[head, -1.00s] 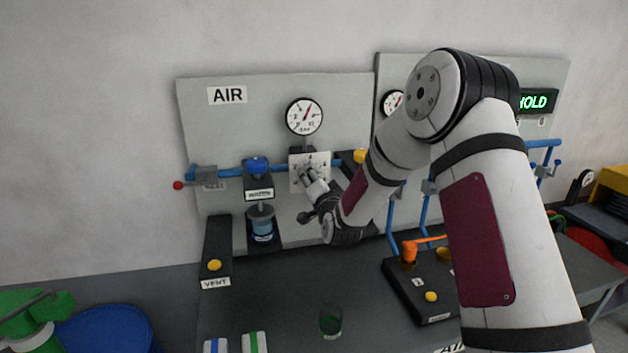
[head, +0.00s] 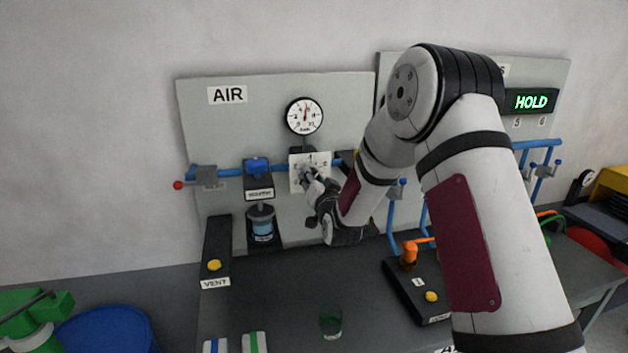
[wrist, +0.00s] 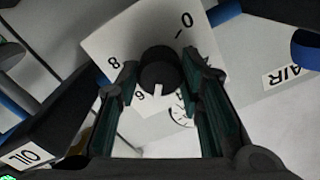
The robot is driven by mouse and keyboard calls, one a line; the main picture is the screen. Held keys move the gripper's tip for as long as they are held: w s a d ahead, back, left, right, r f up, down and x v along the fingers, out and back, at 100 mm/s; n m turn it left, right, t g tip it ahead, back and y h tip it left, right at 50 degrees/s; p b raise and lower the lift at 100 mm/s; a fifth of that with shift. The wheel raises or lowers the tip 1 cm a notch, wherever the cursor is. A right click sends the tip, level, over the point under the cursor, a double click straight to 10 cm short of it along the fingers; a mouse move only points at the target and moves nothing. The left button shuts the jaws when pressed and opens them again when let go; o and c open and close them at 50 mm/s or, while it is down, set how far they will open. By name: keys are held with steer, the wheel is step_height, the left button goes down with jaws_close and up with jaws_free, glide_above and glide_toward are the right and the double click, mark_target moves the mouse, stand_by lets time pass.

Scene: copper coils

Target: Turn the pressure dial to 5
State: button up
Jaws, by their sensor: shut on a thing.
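The pressure dial is a black round knob (wrist: 159,70) on a white plate (wrist: 112,42) marked with numbers, with 0, 8 and 6 readable in the wrist view. A white pointer mark on the knob points down in that view, just right of the 6. The plate also shows in the head view (head: 325,160), below a round gauge (head: 304,116) whose needle points nearly straight up. My gripper (wrist: 160,82) is shut on the knob, with a finger on each side; it shows in the head view (head: 308,175), partly covering the dial.
A blue pipe (head: 229,172) runs along the AIR panel (head: 240,130). A blue-capped filter unit (head: 261,222) stands left of the dial, and a VENT block (head: 217,240) with a yellow button further left.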

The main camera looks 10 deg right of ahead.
steer(key=shift+n, duration=0.8)
steer(key=o, duration=1.2)
steer(key=s, duration=1.2)
